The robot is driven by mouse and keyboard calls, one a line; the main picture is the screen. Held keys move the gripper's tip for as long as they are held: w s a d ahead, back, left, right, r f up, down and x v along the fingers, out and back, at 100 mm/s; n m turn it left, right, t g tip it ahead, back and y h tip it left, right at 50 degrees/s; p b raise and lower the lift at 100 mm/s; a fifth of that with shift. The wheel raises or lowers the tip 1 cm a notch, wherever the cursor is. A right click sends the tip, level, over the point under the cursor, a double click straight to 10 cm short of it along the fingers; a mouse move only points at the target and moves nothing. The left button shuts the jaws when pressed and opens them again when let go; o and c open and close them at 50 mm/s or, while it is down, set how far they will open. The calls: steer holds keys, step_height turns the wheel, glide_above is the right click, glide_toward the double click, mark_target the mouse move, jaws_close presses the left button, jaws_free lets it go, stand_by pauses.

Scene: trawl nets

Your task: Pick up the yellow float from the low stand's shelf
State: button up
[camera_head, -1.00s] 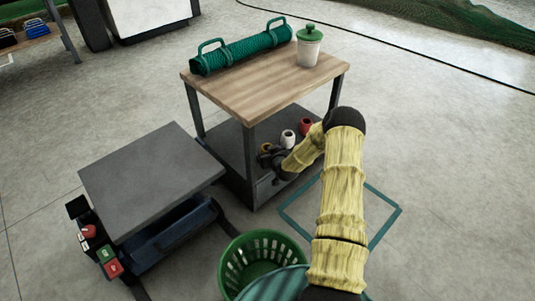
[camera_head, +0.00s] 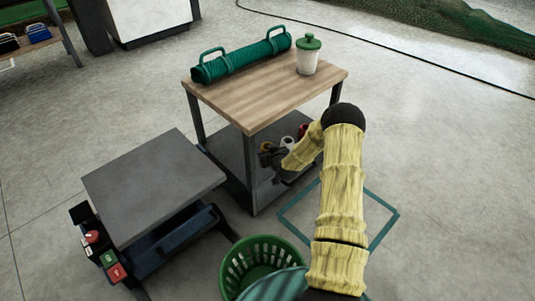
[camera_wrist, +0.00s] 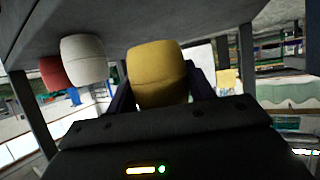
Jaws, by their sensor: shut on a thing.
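The yellow float (camera_head: 266,147) shows at my gripper (camera_head: 270,156), by the lower shelf (camera_head: 228,150) of the wood-topped stand. In the wrist view the yellow float (camera_wrist: 157,75) sits between the two dark fingers of my gripper (camera_wrist: 157,92), which is shut on it. That view looks upside down, with the grey shelf (camera_wrist: 200,18) along its top. I cannot tell whether the float is clear of the shelf. My gripper is partly hidden by my own arm in the head view.
A white float (camera_wrist: 83,58) and a red float (camera_wrist: 53,73) stand beside the yellow one. The wooden top (camera_head: 250,100) overhangs the shelf and carries a green net roll (camera_head: 240,57) and a lidded cup (camera_head: 307,60). A grey low table (camera_head: 150,185) and green basket (camera_head: 232,268) stand nearby.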

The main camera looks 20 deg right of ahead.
step_height(320, 180, up, 6)
steer(key=shift+f+p, duration=0.1)
steer(key=shift+p, duration=1.15)
